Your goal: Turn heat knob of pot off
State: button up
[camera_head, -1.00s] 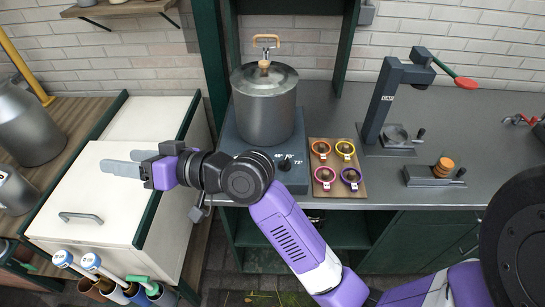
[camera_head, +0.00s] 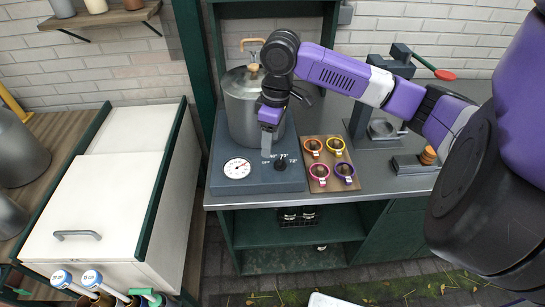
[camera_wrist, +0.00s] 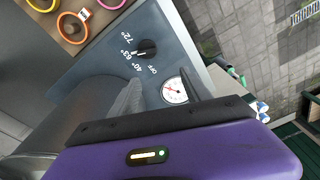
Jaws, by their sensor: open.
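The heat knob (camera_head: 281,163) is a small black dial on the front of the dark grey heater base (camera_head: 222,185), beside a round white gauge (camera_head: 237,168). In the wrist view the knob (camera_wrist: 146,48) sits among printed marks: OFF, 40°, 63° and 72°. The metal pot (camera_head: 241,105) with a lid stands on the base behind. My gripper (camera_head: 268,145) points down in front of the pot, above the panel between gauge and knob. Its fingers are open and empty, apart from the knob; they also show in the wrist view (camera_wrist: 165,95).
A wooden board (camera_head: 332,184) with several coloured rings lies just right of the base. A grey press (camera_head: 360,110) with a red-tipped lever stands further right. A white cabinet (camera_head: 90,215) is at the left. The counter's front edge runs below the base.

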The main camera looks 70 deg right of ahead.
aim_at(282, 160)
jog(key=s+d, duration=0.1)
jog(key=s+g, duration=0.1)
jog(key=s, duration=0.1)
jog(key=shift+d, duration=0.4)
jog(key=shift+w+f+p, duration=0.1)
jog(key=shift+f+p, duration=0.55)
jog(key=shift+f, duration=3.15)
grip_shut()
